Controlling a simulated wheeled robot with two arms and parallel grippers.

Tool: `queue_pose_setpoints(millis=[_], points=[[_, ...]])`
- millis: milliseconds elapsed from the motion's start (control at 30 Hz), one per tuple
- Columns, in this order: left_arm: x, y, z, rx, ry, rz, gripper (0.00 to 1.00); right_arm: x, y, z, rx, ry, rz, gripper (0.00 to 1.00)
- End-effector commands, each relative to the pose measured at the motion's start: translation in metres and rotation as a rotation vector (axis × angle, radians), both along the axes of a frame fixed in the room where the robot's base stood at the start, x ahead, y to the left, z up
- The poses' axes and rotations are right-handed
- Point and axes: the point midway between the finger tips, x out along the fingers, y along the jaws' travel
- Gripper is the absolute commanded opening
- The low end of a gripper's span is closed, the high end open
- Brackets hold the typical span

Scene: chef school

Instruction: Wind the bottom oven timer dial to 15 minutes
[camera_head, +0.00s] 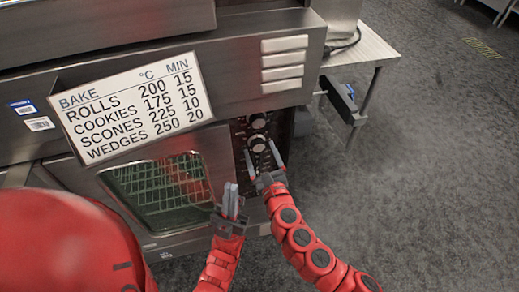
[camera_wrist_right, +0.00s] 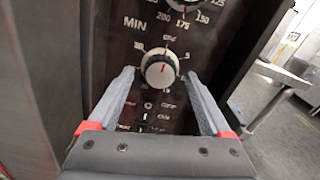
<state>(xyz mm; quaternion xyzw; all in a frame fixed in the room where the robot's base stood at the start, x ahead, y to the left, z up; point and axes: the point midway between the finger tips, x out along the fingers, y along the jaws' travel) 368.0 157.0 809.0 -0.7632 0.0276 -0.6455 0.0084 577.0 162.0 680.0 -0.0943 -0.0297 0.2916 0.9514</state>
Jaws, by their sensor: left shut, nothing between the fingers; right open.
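The bottom oven timer dial (camera_wrist_right: 161,70) is a round silver knob under the word MIN on a dark panel in the right wrist view. OFF is printed above it, and the exact setting of its pointer is hard to read. It also shows as the lower knob in the head view (camera_head: 258,143). My right gripper (camera_head: 262,158) is open, its fingers pointing at the panel. In the right wrist view its fingers (camera_wrist_right: 160,95) stand to either side of the dial, apparently apart from it. My left gripper (camera_head: 230,192) is shut and empty in front of the oven door.
A temperature dial (camera_wrist_right: 180,6) sits above the timer, and a switch (camera_wrist_right: 145,116) is below it. A recipe sign (camera_head: 132,106) hangs above the glass oven door (camera_head: 160,185). A side table (camera_head: 362,48) stands at right; the floor (camera_head: 430,170) is clear.

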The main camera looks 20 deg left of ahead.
Motion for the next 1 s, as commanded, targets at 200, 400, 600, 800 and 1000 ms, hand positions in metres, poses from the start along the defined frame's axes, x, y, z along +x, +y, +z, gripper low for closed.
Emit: queue_pose_setpoints(millis=[200, 400, 600, 800, 1000], points=[[0.0000, 0.0000, -0.0011, 0.000, 0.000, 0.000, 0.00, 0.0123, 0.0084, -0.0006, 0.001, 0.002, -0.001, 0.83], [0.0000, 0.0000, -0.0010, 0.000, 0.000, 0.000, 0.00, 0.0130, 0.0093, -0.0007, 0.000, 0.002, 0.001, 0.83], [0.0000, 0.0000, -0.0011, 0.000, 0.000, 0.000, 0.00, 0.0131, 0.0089, -0.0009, 0.000, 0.002, 0.000, 0.61], [0.0000, -0.0001, -0.0010, 0.000, 0.000, 0.000, 0.00, 0.0129, 0.0089, -0.0010, 0.000, 0.002, 0.000, 0.25], [0.0000, 0.0000, -0.0011, 0.000, 0.000, 0.000, 0.00, 0.0130, 0.0088, -0.0012, 0.002, 0.004, 0.000, 0.10]])
